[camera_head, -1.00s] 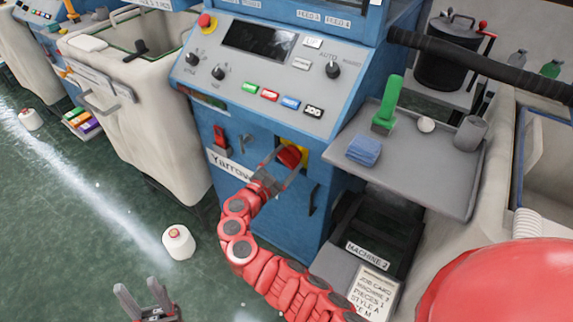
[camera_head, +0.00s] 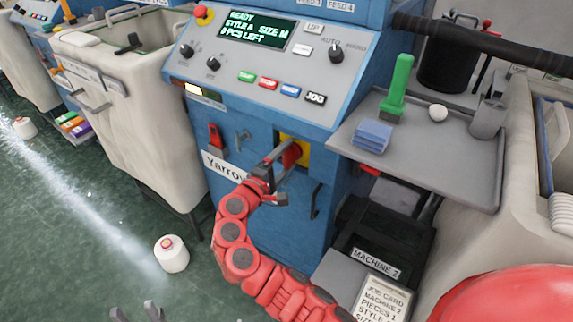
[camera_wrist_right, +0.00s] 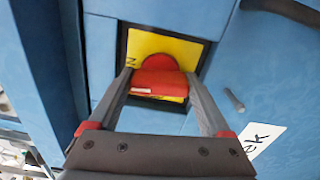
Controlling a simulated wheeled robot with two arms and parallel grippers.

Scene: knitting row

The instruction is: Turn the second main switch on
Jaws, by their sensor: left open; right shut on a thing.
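The main switch is a red knob (camera_head: 291,154) on a yellow plate (camera_head: 304,153) on the blue front of the knitting machine (camera_head: 270,205). My right gripper (camera_head: 281,157) is shut on the red knob. The right wrist view shows the knob (camera_wrist_right: 160,82) between its two fingers, with the yellow plate (camera_wrist_right: 165,47) behind. The panel display (camera_head: 255,30) is lit and reads READY, STYLE A, SIZE M, 0 PCS LEFT. A "MACHINE 2" label (camera_head: 376,262) is at the lower right. My left gripper (camera_head: 137,314) is open and empty at the bottom left, partly cut off.
A grey side shelf (camera_head: 440,160) holds a green-handled tool (camera_head: 397,85), blue cloths (camera_head: 373,136), a white ball (camera_head: 438,113) and a grey cup (camera_head: 487,118). A cream bin (camera_head: 150,130) stands left of the machine. A yarn cone (camera_head: 172,254) stands on the open green floor.

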